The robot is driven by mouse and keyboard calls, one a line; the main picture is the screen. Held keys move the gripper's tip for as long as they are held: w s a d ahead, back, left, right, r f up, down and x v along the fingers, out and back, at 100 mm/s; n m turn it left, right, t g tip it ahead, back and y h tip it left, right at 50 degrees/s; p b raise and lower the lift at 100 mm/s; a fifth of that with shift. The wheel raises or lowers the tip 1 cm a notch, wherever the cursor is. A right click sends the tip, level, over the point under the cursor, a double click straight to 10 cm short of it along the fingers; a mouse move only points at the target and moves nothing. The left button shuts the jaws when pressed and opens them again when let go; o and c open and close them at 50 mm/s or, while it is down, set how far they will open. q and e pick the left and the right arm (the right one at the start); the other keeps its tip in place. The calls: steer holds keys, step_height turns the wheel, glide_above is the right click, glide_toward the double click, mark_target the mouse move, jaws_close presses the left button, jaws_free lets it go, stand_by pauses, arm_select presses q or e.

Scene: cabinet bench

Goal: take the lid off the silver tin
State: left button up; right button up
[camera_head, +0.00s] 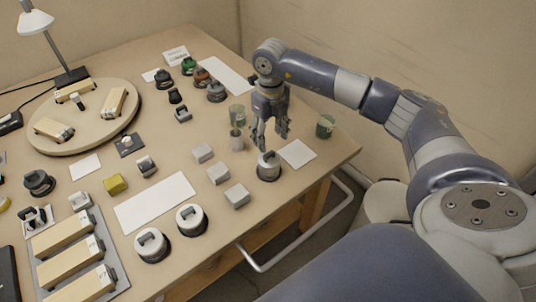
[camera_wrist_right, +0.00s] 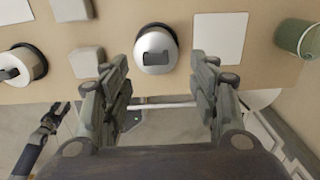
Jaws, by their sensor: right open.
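The silver tin (camera_head: 268,170) stands upright near the front right edge of the table, with a lid with a raised handle on top. In the right wrist view the tin (camera_wrist_right: 156,50) lies ahead, between the lines of the two fingers. My right gripper (camera_head: 270,135) is open, points down and is just above the lid; nothing is between its fingers. In the right wrist view its fingers (camera_wrist_right: 160,90) are spread apart. What looks like my left gripper (camera_wrist_right: 45,125) shows small at the lower left of that view, beyond the table edge; its fingers are unclear.
Two similar white-lidded tins (camera_head: 191,220) (camera_head: 152,246) stand to the left. Grey blocks (camera_head: 237,195) are close on the left, a white card (camera_head: 297,153) on the right. A green cup (camera_head: 325,126) and small cups (camera_head: 237,139) are nearby. A rail (camera_head: 300,235) runs below the table edge.

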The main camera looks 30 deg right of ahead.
mark_target(269, 153)
steer(key=shift+f, duration=0.7)
steer(key=f, duration=0.1)
steer(key=f+p, duration=0.1)
steer(key=f, duration=0.2)
steer(key=shift+s+a+f+p, duration=0.2)
steer(key=shift+s+a+p, duration=0.05)
steer(key=shift+a+p, duration=0.1)
steer(key=shift+f, duration=0.35)
steer(key=shift+c, duration=0.8)
arm_select(q)
steer(key=shift+s+r, duration=0.25)
steer(key=shift+r, duration=0.55)
arm_select(e)
steer(key=c, duration=0.7)
